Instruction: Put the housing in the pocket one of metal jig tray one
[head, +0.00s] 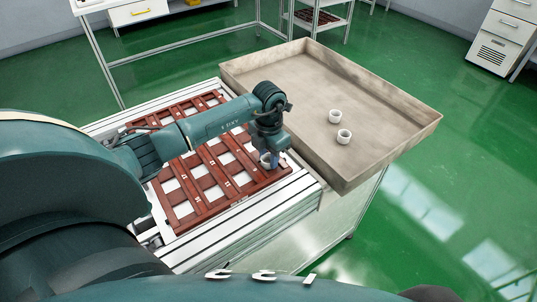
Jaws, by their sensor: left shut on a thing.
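The metal jig tray (181,210) is a reddish-brown grid with several white-bottomed pockets, lying on the conveyor. A second such tray (140,124) lies behind it, partly hidden by my left arm. My left gripper (269,162) points down over the right corner of the front tray, shut on a housing. Of that housing (265,158) only a small pale part shows by the fingers. I cannot tell whether it touches the tray. Two more housings, small white cups (334,116) and (344,137), stand in the bin at right. My right gripper is out of view.
A large shallow beige bin (290,75) stands right of the conveyor, with raised walls and mostly bare floor. The conveyor's pale rail (245,210) runs along the tray's front side. White cabinets and benches stand farther back on the green floor.

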